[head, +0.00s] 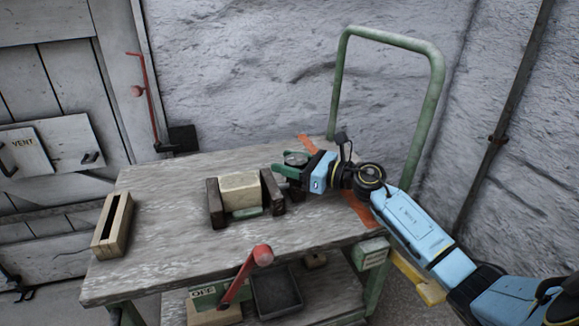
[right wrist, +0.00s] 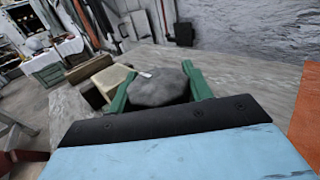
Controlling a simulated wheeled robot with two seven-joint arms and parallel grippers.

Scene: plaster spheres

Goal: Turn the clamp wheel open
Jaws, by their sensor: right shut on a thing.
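The clamp stands on the worn wooden bench top, with two dark jaws (head: 215,203) on either side of a pale block (head: 240,190). The clamp wheel (head: 296,158) is a dark grey round disc at the clamp's right end. It also shows in the right wrist view (right wrist: 160,88), with a small white mark on its upper face. My right gripper (head: 290,168) reaches in from the right and is shut on the wheel. Its green fingers (right wrist: 158,92) lie on either side of the wheel. My left gripper is not in view.
A slotted wooden block (head: 112,226) stands at the bench's left edge. A dark tray (head: 278,292) sits below. A green tubular handle (head: 436,85) rises at the right.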

